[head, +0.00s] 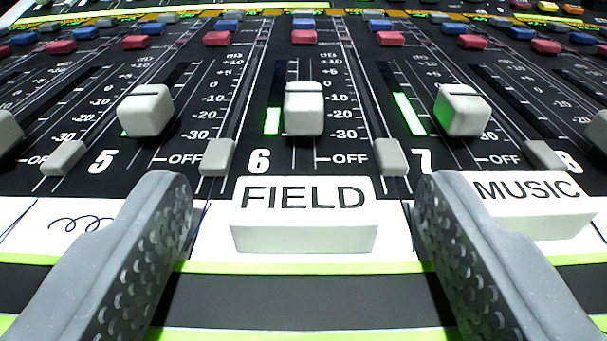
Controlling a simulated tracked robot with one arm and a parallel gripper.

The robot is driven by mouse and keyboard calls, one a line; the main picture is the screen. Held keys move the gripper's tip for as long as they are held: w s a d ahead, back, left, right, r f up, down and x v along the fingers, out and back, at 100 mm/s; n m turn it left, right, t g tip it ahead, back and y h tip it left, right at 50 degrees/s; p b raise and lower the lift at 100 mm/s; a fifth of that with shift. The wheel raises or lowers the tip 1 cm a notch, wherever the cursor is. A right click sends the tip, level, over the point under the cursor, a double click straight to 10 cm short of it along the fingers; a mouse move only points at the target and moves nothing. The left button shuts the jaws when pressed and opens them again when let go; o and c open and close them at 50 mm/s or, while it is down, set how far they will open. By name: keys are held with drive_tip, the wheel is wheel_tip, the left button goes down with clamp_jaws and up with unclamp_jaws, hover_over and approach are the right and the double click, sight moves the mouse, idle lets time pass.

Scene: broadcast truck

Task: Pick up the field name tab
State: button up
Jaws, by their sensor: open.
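The field name tab (304,208) is a white block with a sloped face lettered FIELD. It stands on the white strip below channel 6 of the mixing console, in the middle of the head view. My gripper (302,200) is open, with one grey finger to the left of the tab and one to the right. There is a visible gap between each finger and the tab, and nothing is held. The tab's front and top faces are in clear view; its back is hidden.
A similar white MUSIC tab (535,205) stands close behind the right finger, below channel 7. White fader caps (304,108) and smaller grey caps (217,157) stick up behind the tab. Handwriting (82,224) marks the white strip at left. Red and blue buttons line the back.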

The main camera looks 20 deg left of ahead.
drive_tip(key=c, duration=1)
drive_tip(key=shift+r, duration=0.1)
drive_tip(key=shift+c, duration=0.2)
